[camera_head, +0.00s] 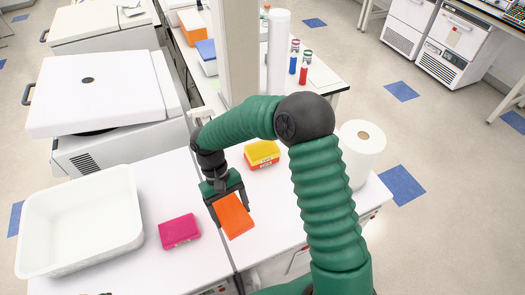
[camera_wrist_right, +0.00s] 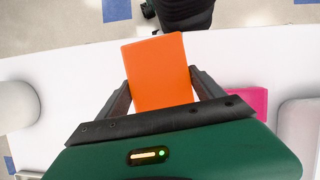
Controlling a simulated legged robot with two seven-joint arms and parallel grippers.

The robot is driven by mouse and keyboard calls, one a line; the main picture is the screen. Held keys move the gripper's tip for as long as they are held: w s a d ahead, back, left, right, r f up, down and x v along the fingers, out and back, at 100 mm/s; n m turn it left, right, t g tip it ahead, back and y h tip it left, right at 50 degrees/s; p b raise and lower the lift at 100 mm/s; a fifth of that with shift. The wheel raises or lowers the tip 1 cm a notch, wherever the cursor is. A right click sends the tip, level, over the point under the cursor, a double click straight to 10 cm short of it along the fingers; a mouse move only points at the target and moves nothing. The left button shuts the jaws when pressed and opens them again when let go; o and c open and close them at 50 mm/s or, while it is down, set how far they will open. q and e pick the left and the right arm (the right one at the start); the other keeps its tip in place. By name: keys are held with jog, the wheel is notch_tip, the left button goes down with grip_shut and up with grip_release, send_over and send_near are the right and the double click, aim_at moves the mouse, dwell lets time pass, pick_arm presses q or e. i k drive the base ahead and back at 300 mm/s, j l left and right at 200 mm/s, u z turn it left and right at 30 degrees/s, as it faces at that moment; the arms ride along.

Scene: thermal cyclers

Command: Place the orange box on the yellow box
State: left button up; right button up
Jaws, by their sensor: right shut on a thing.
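The orange box (camera_head: 234,216) is held by my right gripper (camera_head: 226,203) above the white table in the head view. In the right wrist view the orange box (camera_wrist_right: 158,72) sits tilted slightly between the two fingers of my right gripper (camera_wrist_right: 162,95). The yellow box (camera_head: 262,150) lies on the table behind and to the right of the orange box, on top of an orange-red layer or box. The held box is apart from the yellow box. My left gripper is not in view.
A pink box (camera_head: 179,231) lies left of the gripper, and a white bin (camera_head: 132,216) stands farther left. A white paper roll (camera_head: 357,158) stands right of the yellow box, partly behind my right arm. A pillar (camera_head: 236,50) rises behind. Table space between the boxes is clear.

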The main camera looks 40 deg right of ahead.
aim_at(262, 147)
jog(key=k+u, duration=0.3)
jog(key=u, duration=0.15)
jog(key=k+j+u, duration=0.15)
jog(key=k+u, duration=0.15)
jog(key=u, duration=0.15)
jog(key=k+l+u, duration=0.2)
jog(key=l, duration=0.25)
jog(key=k+l+u, duration=0.15)
jog(key=l, duration=0.3)
jog(key=k+l+u, duration=0.2)
jog(key=l, duration=0.25)
jog(key=k+l+u, duration=0.2)
jog(key=l, duration=0.2)
jog(key=k+l, duration=0.35)
jog(key=l, duration=0.2)
